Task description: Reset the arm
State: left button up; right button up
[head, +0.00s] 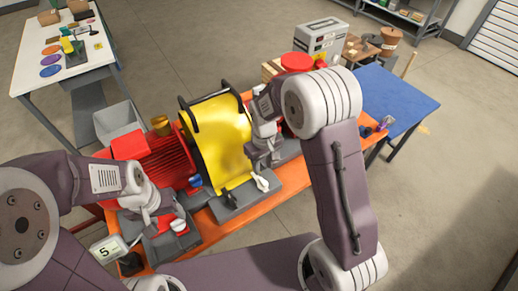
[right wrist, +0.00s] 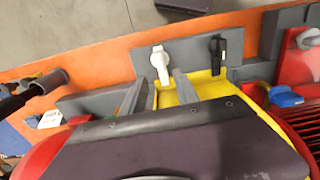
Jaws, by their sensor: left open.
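My right gripper (head: 262,160) hangs at the right side of the yellow guard (head: 215,140). In the right wrist view its two grey fingers (right wrist: 158,92) are apart. A white lever (right wrist: 160,65) on a grey plate (right wrist: 200,45) shows between and beyond the fingers; I cannot tell whether they touch it. The lever also shows in the head view (head: 261,182). A black lever (right wrist: 218,52) stands beside it on the plate. My left gripper (head: 172,218) is low at the front left of the skid, near a small white-topped part (head: 178,225); its fingertips are partly hidden.
The orange skid (head: 205,218) carries a red ribbed motor (head: 165,155) and a blue knob (head: 195,181). A tag marked 5 (head: 108,249) is at the near left. A white table (head: 62,75) stands back left, a blue table (head: 398,97) right.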

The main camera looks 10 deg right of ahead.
jog(key=s+d+r+m+t+b, duration=0.1)
jog(key=s+d+m+b, duration=0.2)
jog(key=s, duration=1)
jog(key=d+m, duration=0.1)
jog(key=d, duration=0.1)
jog(key=shift+s+d, duration=0.3)
jog(key=shift+d, duration=0.1)
jog(key=shift+w, duration=0.1)
dwell(0.6)
